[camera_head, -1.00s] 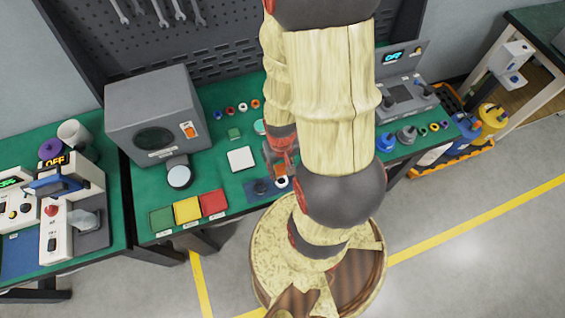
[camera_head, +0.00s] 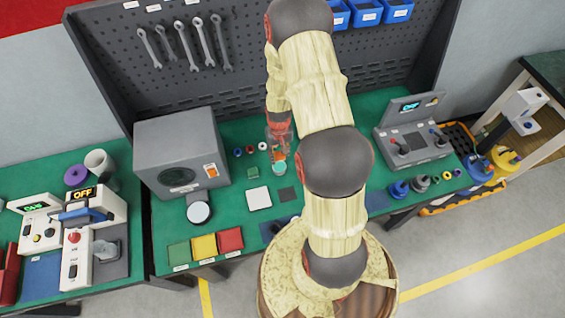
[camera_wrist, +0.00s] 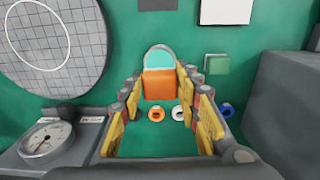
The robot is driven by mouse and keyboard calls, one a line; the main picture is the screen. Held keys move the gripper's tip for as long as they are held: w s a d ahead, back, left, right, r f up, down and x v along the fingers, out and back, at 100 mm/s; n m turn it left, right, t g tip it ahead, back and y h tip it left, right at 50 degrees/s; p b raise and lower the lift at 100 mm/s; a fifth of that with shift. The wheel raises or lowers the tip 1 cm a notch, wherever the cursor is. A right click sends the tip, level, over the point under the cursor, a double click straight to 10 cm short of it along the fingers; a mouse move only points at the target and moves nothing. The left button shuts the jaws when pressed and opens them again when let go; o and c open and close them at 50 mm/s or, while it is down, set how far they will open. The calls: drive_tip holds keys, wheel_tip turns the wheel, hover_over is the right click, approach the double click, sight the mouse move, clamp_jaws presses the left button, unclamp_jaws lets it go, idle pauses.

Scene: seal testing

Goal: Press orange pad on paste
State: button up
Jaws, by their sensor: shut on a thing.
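An orange square pad (camera_wrist: 160,86) sits between the fingertips of my gripper (camera_wrist: 160,88) in the wrist view. My gripper is shut on it. A round teal patch with a pale rim (camera_wrist: 160,58), which looks like the paste, shows just beyond the pad, and the pad overlaps its near part in the picture. I cannot tell whether the two touch. In the head view my gripper (camera_head: 279,148) points down at the round teal paste (camera_head: 279,168) on the green bench; the pad is too small to make out there.
Small coloured rings (camera_wrist: 179,113) lie close by on the bench. A green block (camera_wrist: 217,64) and a white square plate (camera_head: 259,197) are near. A grey box machine (camera_head: 180,155) stands left; a grey control unit (camera_head: 412,138) stands right.

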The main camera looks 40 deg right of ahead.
sight(280, 168)
drive_tip(key=shift+f+b, duration=1.6)
drive_tip(key=shift+f, duration=1.35)
drive_tip(key=shift+s+f+b, duration=0.15)
drive_tip(key=shift+f+b, duration=0.35)
drive_tip(key=shift+f, duration=0.05)
idle(0.3)
drive_tip(key=shift+r+p, duration=2.05)
drive_tip(key=shift+r, duration=1.5)
